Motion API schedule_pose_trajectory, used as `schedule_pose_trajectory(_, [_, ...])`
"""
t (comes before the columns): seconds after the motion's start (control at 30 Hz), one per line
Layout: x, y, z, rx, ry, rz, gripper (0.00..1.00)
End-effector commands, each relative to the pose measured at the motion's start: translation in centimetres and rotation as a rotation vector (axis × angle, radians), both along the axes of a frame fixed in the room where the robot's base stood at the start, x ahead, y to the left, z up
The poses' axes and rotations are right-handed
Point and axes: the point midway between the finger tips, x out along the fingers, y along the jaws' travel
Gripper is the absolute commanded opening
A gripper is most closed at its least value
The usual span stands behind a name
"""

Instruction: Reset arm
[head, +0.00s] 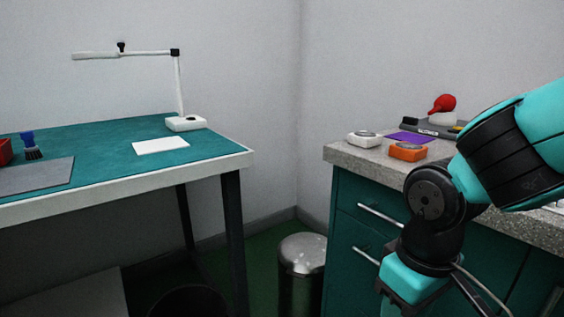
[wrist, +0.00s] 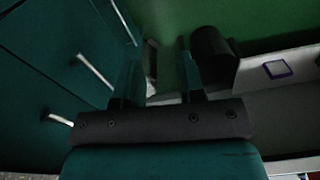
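My arm reaches in from the right in the head view, in front of the counter, with its wrist (head: 432,195) bent down. My gripper (wrist: 160,55) points downward; its fingers are out of sight in the head view. In the wrist view its two dark fingers stand apart with a gap between them. I see nothing held between them. The dim light makes the fingertips hard to make out.
A stone-topped counter (head: 340,154) with teal drawers and protruding handles (head: 381,215) stands close to my arm. A metal bin (head: 302,262) stands left of it. A green-topped workbench (head: 105,140) carries a lamp (head: 178,85). Green floor shows between them.

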Motion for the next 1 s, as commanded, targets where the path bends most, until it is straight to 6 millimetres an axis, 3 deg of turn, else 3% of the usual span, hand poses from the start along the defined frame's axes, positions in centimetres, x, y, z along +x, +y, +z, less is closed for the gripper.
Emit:
schedule_pose_trajectory(0.33, [-8.1,1.5,6.4,0.343,0.004,0.112,0.36])
schedule_pose_trajectory(0.67, [-7.9,1.6,15.2,0.336,0.009,0.114,0.36])
schedule_pose_trajectory(1.0, [-7.9,1.6,27.6,0.335,0.008,0.114,0.36])
